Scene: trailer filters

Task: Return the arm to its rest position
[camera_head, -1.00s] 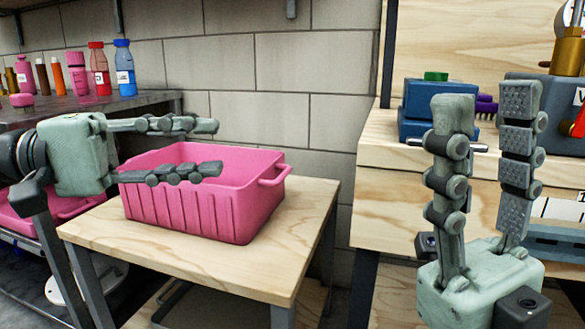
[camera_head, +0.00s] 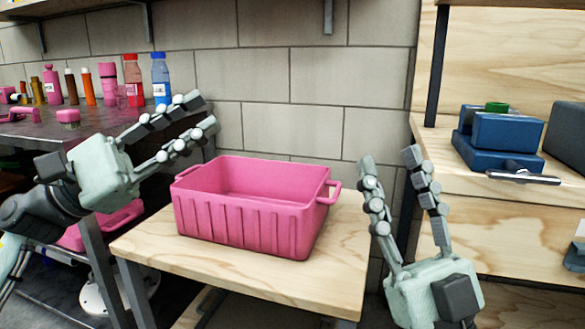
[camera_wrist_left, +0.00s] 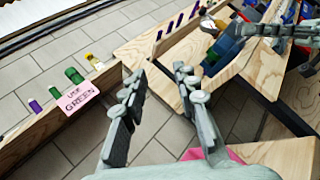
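My left gripper (camera_head: 199,112) is at the left in the head view, above and left of a pink bin. Its fingers point up and right, apart and empty. The left wrist view also shows its open fingers (camera_wrist_left: 160,76) with nothing between them. My right gripper (camera_head: 390,157) is right of the pink bin, fingers pointing up, apart and empty. The pink bin (camera_head: 245,217) stands on a small wooden table (camera_head: 255,272). Its visible inside looks empty, but the near part of its floor is hidden.
Bottles, red (camera_head: 133,82) and blue (camera_head: 160,80) among them, stand on the dark bench at left. A blue device (camera_head: 503,135) sits on the wooden bench at right. In the left wrist view, a "USE GREEN" sign (camera_wrist_left: 78,98) is beside coloured cylinders.

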